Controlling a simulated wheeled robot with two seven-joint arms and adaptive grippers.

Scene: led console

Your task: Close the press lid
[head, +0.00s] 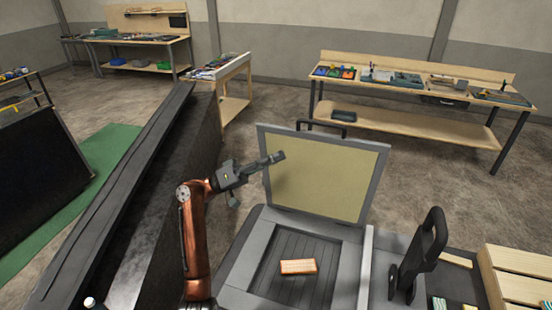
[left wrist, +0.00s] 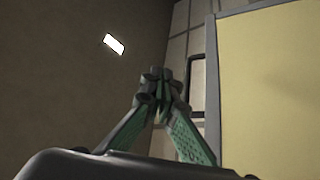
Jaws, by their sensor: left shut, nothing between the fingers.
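The press (head: 247,258) stands in front of me with its lid (head: 362,214) raised, showing a yellow pad on its inner face. A dark loop handle (head: 321,126) sticks out at the lid's upper edge. A small orange-brown block (head: 298,267) lies in the ribbed bed. My left gripper (head: 280,157) is shut and empty, near the lid's left edge in the head view; I cannot tell if it touches. In the left wrist view, the shut fingers (left wrist: 160,78) point up, with the lid (left wrist: 213,90) to their right and its handle (left wrist: 192,85) just beyond. My right gripper is not in view.
A tall dark panel (head: 150,190) stands left of my arm. Right of the press are a black upright handled object (head: 425,250) and a slatted wooden crate (head: 520,285). Workbenches (head: 420,75) stand at the back, with open floor between.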

